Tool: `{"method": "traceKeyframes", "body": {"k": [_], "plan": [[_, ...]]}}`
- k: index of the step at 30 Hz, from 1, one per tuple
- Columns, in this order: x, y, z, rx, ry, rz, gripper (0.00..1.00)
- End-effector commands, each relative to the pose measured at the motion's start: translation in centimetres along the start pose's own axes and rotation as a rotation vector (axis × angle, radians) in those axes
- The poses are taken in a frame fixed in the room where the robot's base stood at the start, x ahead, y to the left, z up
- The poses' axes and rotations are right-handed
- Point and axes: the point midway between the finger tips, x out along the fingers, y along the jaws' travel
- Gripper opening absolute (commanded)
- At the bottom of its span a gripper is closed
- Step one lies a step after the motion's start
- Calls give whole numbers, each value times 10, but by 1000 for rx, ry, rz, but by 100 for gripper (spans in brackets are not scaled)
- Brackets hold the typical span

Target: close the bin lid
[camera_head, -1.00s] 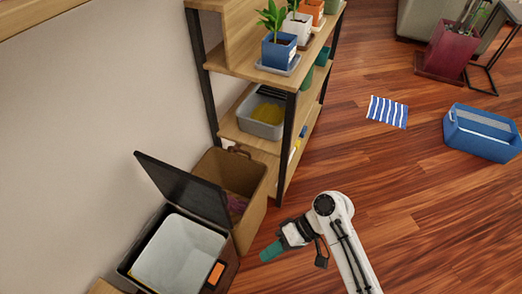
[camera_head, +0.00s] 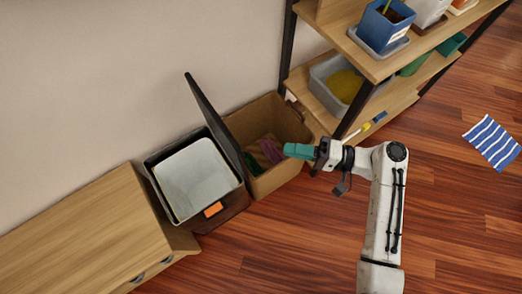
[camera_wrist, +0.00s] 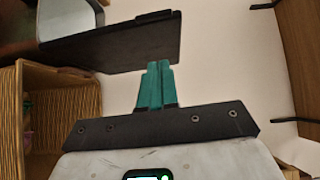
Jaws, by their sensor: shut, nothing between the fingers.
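The bin (camera_head: 213,218) stands against the wall, dark-sided with a pale grey liner (camera_head: 195,178) and an orange tag on its front. Its dark lid (camera_head: 212,118) stands open, upright at the bin's right side, between the bin and a woven basket. My gripper (camera_head: 290,150) is shut and empty, its teal fingers above the basket, to the right of the lid. In the wrist view the teal fingers (camera_wrist: 156,85) are together, and the dark lid (camera_wrist: 120,46) shows just beyond them. I cannot tell whether they touch it; the head view shows a gap.
The woven basket (camera_head: 292,128) holds pinkish cloth, below my gripper. A wooden cabinet (camera_head: 85,235) stands left of the bin. A shelf (camera_head: 395,100) with pots and a grey tub (camera_head: 335,85) rises at the right. A striped cloth (camera_head: 491,142) lies on the floor. The floor in front is clear.

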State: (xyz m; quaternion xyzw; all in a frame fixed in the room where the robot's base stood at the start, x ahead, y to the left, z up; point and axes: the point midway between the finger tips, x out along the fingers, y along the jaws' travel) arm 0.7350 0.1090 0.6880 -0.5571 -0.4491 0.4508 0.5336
Motion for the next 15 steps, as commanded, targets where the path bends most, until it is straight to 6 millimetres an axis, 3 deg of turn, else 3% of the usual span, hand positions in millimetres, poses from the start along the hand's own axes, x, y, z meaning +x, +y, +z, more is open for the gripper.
{"method": "traceKeyframes", "body": {"k": [9,15], "plan": [[63,0,1,0,-4,1,0],[80,0,22,0,-2,2,0]]}}
